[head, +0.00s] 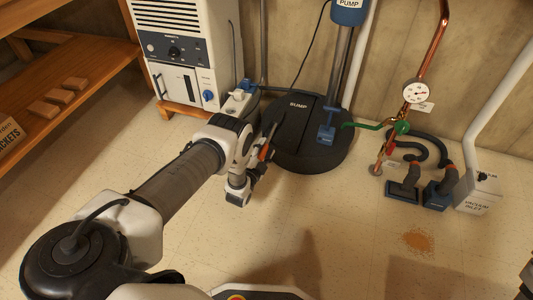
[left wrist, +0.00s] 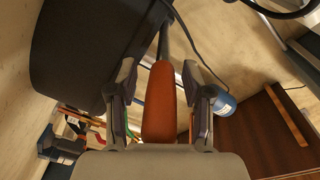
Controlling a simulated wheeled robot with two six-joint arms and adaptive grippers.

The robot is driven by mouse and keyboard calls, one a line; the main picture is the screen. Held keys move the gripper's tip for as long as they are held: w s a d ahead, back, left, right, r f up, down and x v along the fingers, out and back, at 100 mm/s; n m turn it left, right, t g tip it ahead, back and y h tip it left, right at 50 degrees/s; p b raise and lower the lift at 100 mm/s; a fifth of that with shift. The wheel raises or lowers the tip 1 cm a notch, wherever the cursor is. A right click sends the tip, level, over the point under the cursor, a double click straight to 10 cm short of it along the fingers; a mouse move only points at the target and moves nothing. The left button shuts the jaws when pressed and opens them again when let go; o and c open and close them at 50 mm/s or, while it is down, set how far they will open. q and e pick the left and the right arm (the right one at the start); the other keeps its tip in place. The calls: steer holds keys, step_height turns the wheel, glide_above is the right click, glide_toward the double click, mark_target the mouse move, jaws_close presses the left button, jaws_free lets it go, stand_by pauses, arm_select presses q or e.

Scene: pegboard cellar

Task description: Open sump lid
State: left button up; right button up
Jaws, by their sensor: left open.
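The round black sump lid (head: 308,150), marked SUMP, sits flat and closed on its basin against the back wall. An orange grip (head: 265,150) on a dark bar stands at the lid's left side. My left gripper (head: 259,166) is beside this grip. In the left wrist view the orange grip (left wrist: 160,105) lies between the two open fingers of my left gripper (left wrist: 158,75), with small gaps visible on both sides. The black sump body (left wrist: 88,45) fills the upper left there. My right gripper is not in view.
A blue pump column (head: 338,75) rises behind the lid. A white dehumidifier-like cabinet (head: 185,55) stands to the left. Copper pipe with a gauge (head: 416,91), hoses and a vacuum inlet box (head: 478,195) are at right. The front floor is mostly clear, with an orange-brown spill (head: 418,241).

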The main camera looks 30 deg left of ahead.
arm_select(q)
steer(key=shift+w, duration=0.1)
jaws_close()
steer(key=shift+r, duration=0.15)
steer(key=shift+d+r+m+p, duration=0.1)
steer(key=shift+r+m+p, duration=0.4)
steer(key=shift+p, duration=0.4)
steer(key=w+d+r+m+p, duration=0.1)
steer(key=d+r+m+p, duration=0.3)
steer(key=d+m, duration=0.2)
steer(key=w+d+r+m+g+p, duration=0.1)
steer(key=w+d+r+m+p, duration=0.1)
steer(key=d+r+m+p, duration=0.2)
steer(key=shift+d+m+y, duration=0.4)
steer(key=shift+d+m, duration=0.8)
steer(key=shift+d, duration=0.1)
